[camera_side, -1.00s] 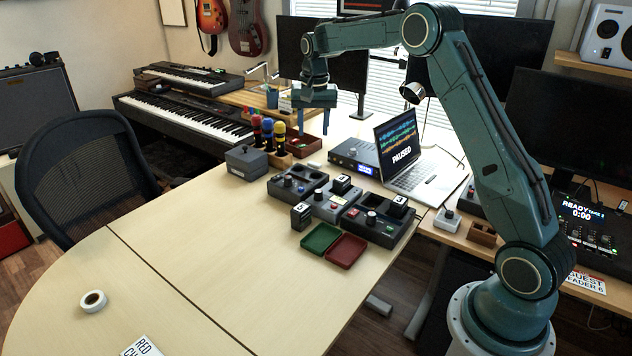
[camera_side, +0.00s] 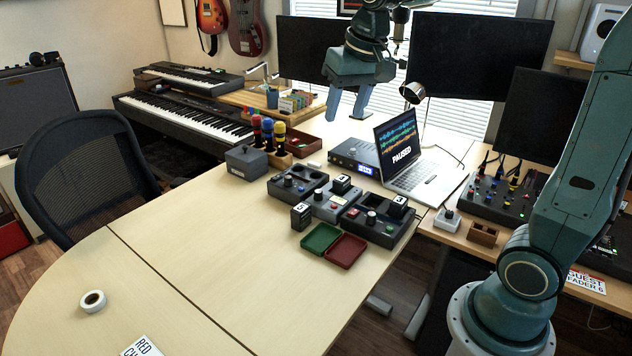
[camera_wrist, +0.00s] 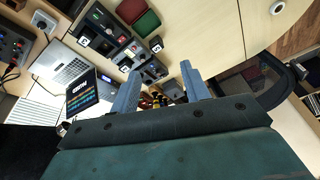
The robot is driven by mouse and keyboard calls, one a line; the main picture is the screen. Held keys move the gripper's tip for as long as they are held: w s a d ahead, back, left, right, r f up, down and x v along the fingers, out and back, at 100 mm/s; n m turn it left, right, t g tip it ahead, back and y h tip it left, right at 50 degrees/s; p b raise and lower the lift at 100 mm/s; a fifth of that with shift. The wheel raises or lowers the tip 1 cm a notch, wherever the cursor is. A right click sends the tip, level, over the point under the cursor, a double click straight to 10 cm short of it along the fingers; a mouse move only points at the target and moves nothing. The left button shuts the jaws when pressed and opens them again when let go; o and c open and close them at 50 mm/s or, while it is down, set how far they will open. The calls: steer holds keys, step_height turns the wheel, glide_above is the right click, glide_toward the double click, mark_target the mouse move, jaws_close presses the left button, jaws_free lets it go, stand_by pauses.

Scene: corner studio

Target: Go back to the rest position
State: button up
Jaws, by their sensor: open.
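My gripper (camera_side: 347,104) is open and empty. In the side view it hangs high above the back of the desk, in front of the window and above the black rack box (camera_side: 355,154). Its two blue fingers point down and are spread apart. In the wrist view the fingers (camera_wrist: 160,92) also stand apart, with desk items far below between them. Nothing touches the gripper.
The laptop (camera_side: 412,165) stands open on the desk below and right of the gripper. Monitors (camera_side: 465,60) stand behind. Grey device trays (camera_side: 296,184), a green tray (camera_side: 321,238) and a red tray (camera_side: 346,251) sit mid-desk. The left desk surface (camera_side: 180,240) is mostly clear.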

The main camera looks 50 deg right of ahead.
steer(key=s+a+f+n+t, duration=0.1)
steer(key=s+a+f+n, duration=0.1)
steer(key=s, duration=0.7)
steer(key=s+a+f+n+t, duration=0.1)
steer(key=s+a, duration=0.3)
steer(key=s, duration=0.5)
steer(key=shift+s+f+n+y, duration=0.15)
steer(key=shift+f+n+y, duration=0.15)
steer(key=shift+f+n, duration=0.55)
steer(key=shift+a, duration=0.1)
